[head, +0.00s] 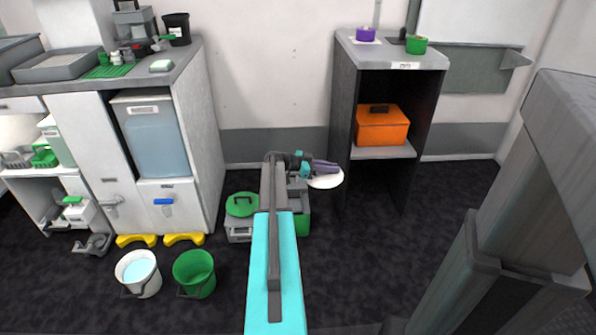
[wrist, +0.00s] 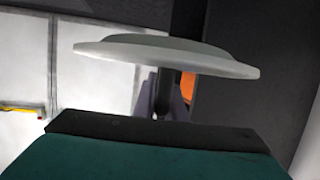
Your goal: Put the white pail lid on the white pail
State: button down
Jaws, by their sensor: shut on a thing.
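The white pail lid (head: 326,179) is a round white disc at the end of my arm in the head view. My gripper (head: 322,166) is shut on it and holds it in the air in front of the grey shelf unit. The lid also shows in the wrist view (wrist: 165,57), seen nearly edge-on, with a dark stem below it between the fingers (wrist: 166,98). The white pail (head: 138,272) stands open on the floor at the lower left, with something pale blue inside. The lid is well to the right of the pail and apart from it.
A green pail (head: 195,272) stands right of the white pail. Yellow feet (head: 183,239) stick out under the cabinet. A green-lidded container (head: 241,206) stands beside my arm. The shelf unit (head: 400,62) holds an orange case (head: 381,126). Dark floor (head: 380,260) is clear on the right.

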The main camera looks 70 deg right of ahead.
jog(key=w+a+r+n+t+h+b, duration=0.15)
jog(key=w+a, duration=0.25)
jog(key=w, duration=0.5)
jog(key=w+a+r+n+t+h, duration=0.15)
jog(key=w+a, duration=0.25)
jog(key=w, duration=0.5)
jog(key=w+a+r+n+t+h+b, duration=0.15)
jog(key=w+a, duration=0.25)
jog(key=w, duration=0.6)
jog(key=w+a+r+n+t+h+b, duration=0.25)
jog(key=w+a+n+t, duration=0.4)
jog(key=w+a, duration=1.35)
jog(key=w+a+r+n+t+y+b, duration=0.15)
jog(key=w+a+n+t, duration=0.35)
jog(key=a, duration=1)
jog(key=w+a+r+n+t+y+b, duration=0.1)
jog(key=w+a+r+n+t+y, duration=0.15)
jog(key=w+a+t, duration=0.75)
jog(key=s+a+r+n+y, duration=0.1)
jog(key=a+r+n+y, duration=0.2)
jog(key=a, duration=0.6)
jog(key=s+a+r+n+y, duration=0.1)
jog(key=a+r+n+y, duration=0.3)
jog(key=a, duration=0.5)
jog(key=s+a+r+n+y, duration=0.1)
jog(key=a+r+n+y, duration=0.2)
jog(key=a, duration=0.6)
jog(key=shift+a+r+n+t+y+b, duration=0.25)
jog(key=shift+r+n+t+y+b, duration=0.15)
jog(key=shift+y, duration=0.2)
